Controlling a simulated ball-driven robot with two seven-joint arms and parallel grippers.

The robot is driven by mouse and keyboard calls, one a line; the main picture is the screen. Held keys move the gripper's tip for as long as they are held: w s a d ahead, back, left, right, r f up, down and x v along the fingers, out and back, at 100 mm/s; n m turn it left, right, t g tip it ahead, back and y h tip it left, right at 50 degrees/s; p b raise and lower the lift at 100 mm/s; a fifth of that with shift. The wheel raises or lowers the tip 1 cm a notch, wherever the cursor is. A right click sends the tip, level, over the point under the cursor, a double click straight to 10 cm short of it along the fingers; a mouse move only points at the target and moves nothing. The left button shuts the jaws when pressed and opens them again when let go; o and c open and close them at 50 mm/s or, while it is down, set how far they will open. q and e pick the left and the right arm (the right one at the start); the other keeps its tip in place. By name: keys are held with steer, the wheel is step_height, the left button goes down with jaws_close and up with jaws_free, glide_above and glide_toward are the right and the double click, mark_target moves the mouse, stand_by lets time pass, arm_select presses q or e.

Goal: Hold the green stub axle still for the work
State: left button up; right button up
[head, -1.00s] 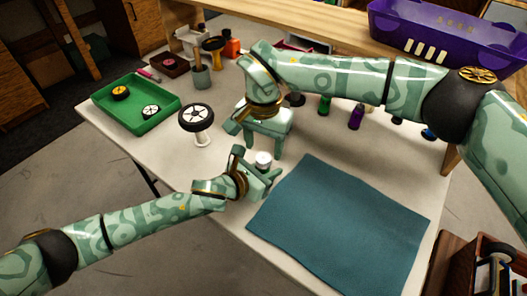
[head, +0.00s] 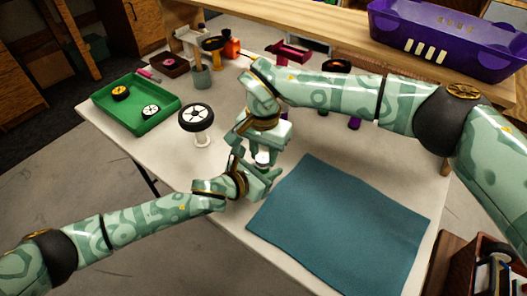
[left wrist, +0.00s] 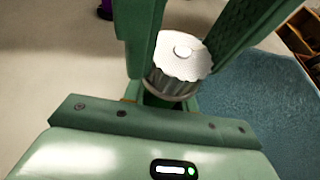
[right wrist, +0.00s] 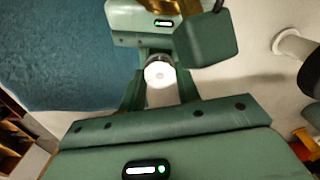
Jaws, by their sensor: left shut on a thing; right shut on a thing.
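A silver ribbed cap (left wrist: 178,68) with a flat white top and a small central knob stands between the jaws in the left wrist view. It shows as a pale disc (right wrist: 160,73) in the right wrist view and partly in the head view (head: 263,158). My left gripper (head: 264,178) is shut just below it, on the stub axle; the axle's green body is hidden or blends with the green fingers. My right gripper (head: 262,150) comes down from above, its fingers shut around the cap. Both grippers are above the pale table.
A teal mat (head: 345,225) lies right of the grippers. A black-tyred wheel (head: 196,118) stands on a white post to the left. A green tray (head: 165,120) holds two small wheels. A purple bin (head: 445,40) sits on the back shelf.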

steer(key=m, duration=1.7)
stand_by(0.6)
steer(key=o, duration=1)
